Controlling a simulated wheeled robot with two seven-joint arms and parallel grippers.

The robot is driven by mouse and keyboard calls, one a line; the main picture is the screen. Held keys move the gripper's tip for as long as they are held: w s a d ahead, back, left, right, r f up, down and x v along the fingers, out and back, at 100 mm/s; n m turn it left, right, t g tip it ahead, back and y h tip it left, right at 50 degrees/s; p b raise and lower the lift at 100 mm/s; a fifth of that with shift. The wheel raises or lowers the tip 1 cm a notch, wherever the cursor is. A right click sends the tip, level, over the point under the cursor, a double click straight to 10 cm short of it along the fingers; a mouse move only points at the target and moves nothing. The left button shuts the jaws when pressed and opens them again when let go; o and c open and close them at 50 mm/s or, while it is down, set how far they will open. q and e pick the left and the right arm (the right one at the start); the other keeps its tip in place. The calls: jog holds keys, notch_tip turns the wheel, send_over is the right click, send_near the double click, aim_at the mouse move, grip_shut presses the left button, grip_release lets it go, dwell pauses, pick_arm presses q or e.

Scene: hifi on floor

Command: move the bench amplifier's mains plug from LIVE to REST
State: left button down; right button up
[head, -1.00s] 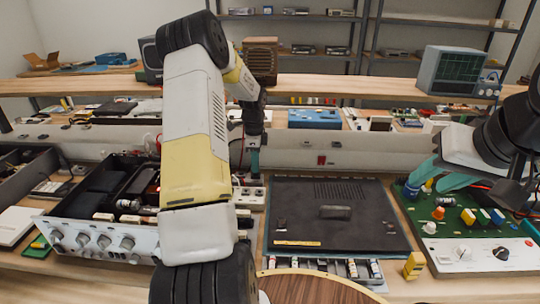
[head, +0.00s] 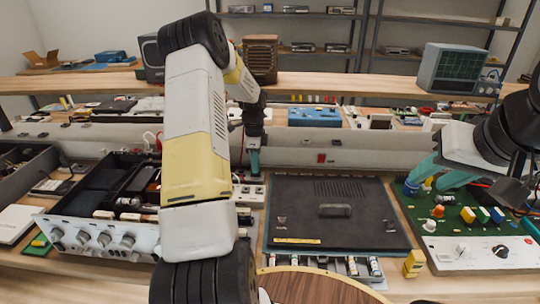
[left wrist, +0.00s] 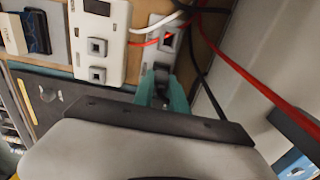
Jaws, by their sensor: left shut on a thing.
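My left gripper (head: 254,165) reaches down over the white socket strip (head: 247,196) at the back of the bench. In the left wrist view its teal fingers (left wrist: 163,92) are shut on a dark plug (left wrist: 160,82), mostly hidden between them. The LIVE and REST labels are not readable. My right gripper (head: 434,180) is open over the green circuit board (head: 450,215).
A black-lidded unit (head: 335,215) lies right of the strip. An open amplifier chassis with knobs (head: 105,237) stands on the left. White, red and black cables (left wrist: 215,55) run close beside the left fingers. A yellow block (head: 413,264) sits near the front edge.

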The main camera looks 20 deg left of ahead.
pick_arm(q)
jog(key=shift+f, duration=0.2)
dwell(0.5)
jog(key=c, duration=1.3)
grip_release()
jog(key=shift+o, duration=0.2)
notch_tip(320, 180, up, 13)
jog(key=shift+f, duration=0.1)
